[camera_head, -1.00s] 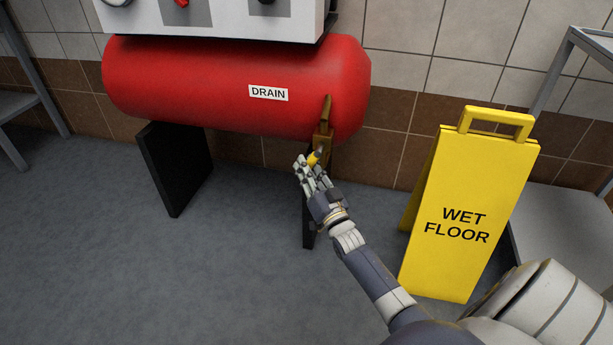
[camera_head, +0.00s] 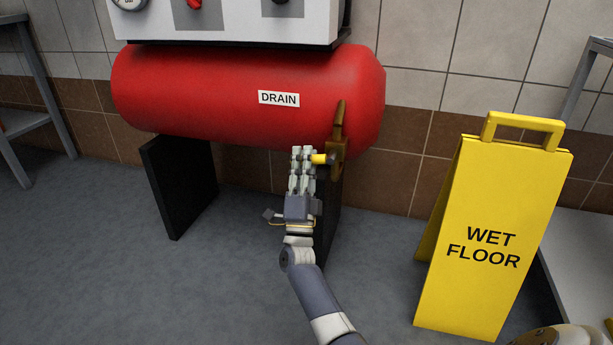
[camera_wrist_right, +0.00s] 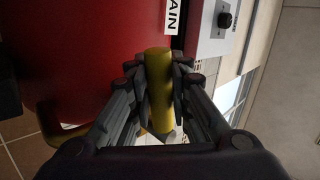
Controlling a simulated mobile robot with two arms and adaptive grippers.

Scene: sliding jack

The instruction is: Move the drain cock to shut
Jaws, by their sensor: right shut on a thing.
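The red tank (camera_head: 220,95) has a white DRAIN label (camera_head: 279,99). A brass-coloured drain cock fitting (camera_head: 339,140) hangs at the tank's lower right end. Its yellow handle (camera_head: 322,158) points left from the fitting. My right gripper (camera_head: 303,155) is shut on this handle, with its fingers pointing up in the head view. In the right wrist view the yellow handle (camera_wrist_right: 159,85) lies between the two fingers. The fingers hide part of the handle.
A yellow WET FLOOR sign (camera_head: 487,240) stands on the floor to the right. Black legs (camera_head: 182,185) hold up the tank. A white panel (camera_head: 235,20) sits above it. Grey shelving (camera_head: 35,100) is at the far left. The floor at the left front is clear.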

